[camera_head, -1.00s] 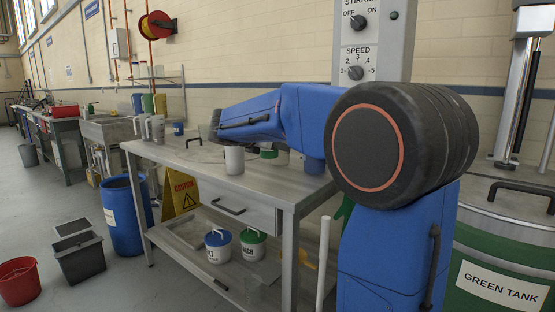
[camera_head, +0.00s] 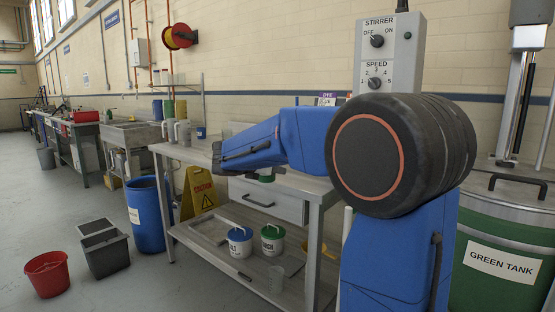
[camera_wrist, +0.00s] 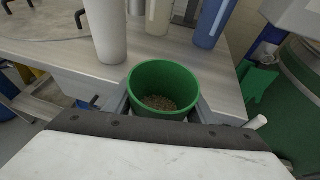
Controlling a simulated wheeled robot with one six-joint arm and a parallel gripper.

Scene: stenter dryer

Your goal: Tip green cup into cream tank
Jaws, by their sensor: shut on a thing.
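The green cup (camera_wrist: 146,110) is upright between the jaws of my gripper (camera_wrist: 162,106) in the wrist view, with brown grains inside. My gripper is shut on it, one finger at each side. The cup appears beside the table's edge; its exact height cannot be told. In the head view a bit of green (camera_head: 266,178) shows below my blue arm, probably this cup, and the arm hides the gripper. No cream tank shows in either view. A tank labelled GREEN TANK (camera_head: 502,262) stands at the right with its lid on.
The steel table (camera_head: 318,190) has white, cream and blue cups on its top in the wrist view. A blue drum (camera_head: 148,215) and a red bucket (camera_head: 47,274) stand left.

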